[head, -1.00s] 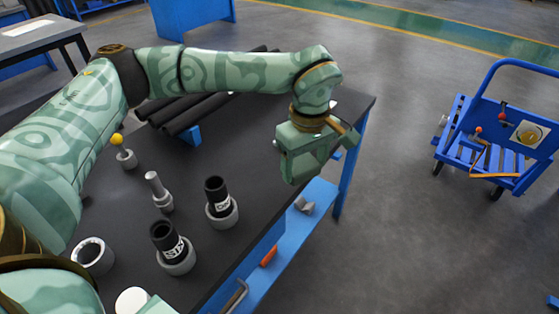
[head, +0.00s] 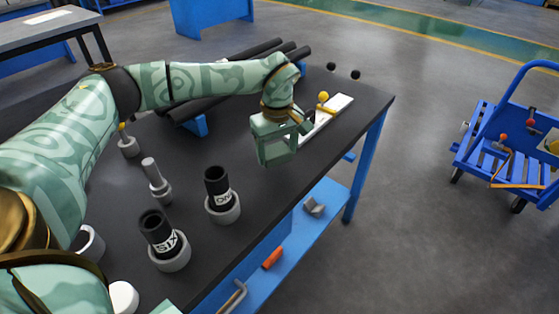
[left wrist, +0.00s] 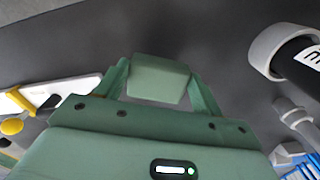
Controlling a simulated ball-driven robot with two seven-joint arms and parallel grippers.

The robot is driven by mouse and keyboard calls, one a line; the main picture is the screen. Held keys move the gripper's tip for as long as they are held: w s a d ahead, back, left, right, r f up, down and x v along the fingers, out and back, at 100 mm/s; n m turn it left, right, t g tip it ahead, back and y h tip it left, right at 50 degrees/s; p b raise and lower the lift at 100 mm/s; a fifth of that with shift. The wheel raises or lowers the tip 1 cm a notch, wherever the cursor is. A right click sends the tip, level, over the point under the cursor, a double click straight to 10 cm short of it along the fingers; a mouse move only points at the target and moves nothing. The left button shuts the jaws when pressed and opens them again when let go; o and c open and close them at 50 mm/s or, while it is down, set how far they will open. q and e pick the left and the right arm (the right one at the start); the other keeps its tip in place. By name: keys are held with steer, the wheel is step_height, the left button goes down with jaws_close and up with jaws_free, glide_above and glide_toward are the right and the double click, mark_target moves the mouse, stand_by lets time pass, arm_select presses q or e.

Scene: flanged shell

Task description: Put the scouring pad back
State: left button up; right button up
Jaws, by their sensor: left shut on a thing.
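My left gripper (head: 276,158) is above the dark workbench top (head: 240,245), between the cup holding a black tube and the white board. In the left wrist view the fingers of my left gripper (left wrist: 160,82) are shut on a pale green block, which I take as the scouring pad (left wrist: 160,76). In the head view I cannot tell the pad from the green gripper. Bare dark surface shows beyond the pad in the wrist view. My right gripper is not in view.
Two grey cups hold black tubes (head: 217,186) (head: 158,232) on the bench. A grey stepped pin (head: 155,180) stands beside them. A white board (head: 335,112) with a yellow knob (head: 323,96) lies near the gripper. Dark pipes (head: 255,55) lie behind. A blue cart (head: 510,160) stands right.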

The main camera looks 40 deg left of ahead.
mark_target(278, 154)
arm_select(q)
step_height(278, 154, down, 3)
steer(key=shift+f+b, duration=0.15)
steer(key=shift+b, duration=0.35)
steer(key=shift+d+r, duration=0.1)
steer(key=shift+r, duration=0.15)
steer(key=shift+c, duration=0.4)
steer(key=o, duration=1)
steer(key=shift+f, duration=0.15)
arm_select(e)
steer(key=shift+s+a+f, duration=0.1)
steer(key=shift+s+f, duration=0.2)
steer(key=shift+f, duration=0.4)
arm_select(q)
steer(key=shift+r, duration=0.3)
step_height(278, 154, up, 12)
steer(key=p, duration=0.5)
steer(key=shift+f, duration=0.15)
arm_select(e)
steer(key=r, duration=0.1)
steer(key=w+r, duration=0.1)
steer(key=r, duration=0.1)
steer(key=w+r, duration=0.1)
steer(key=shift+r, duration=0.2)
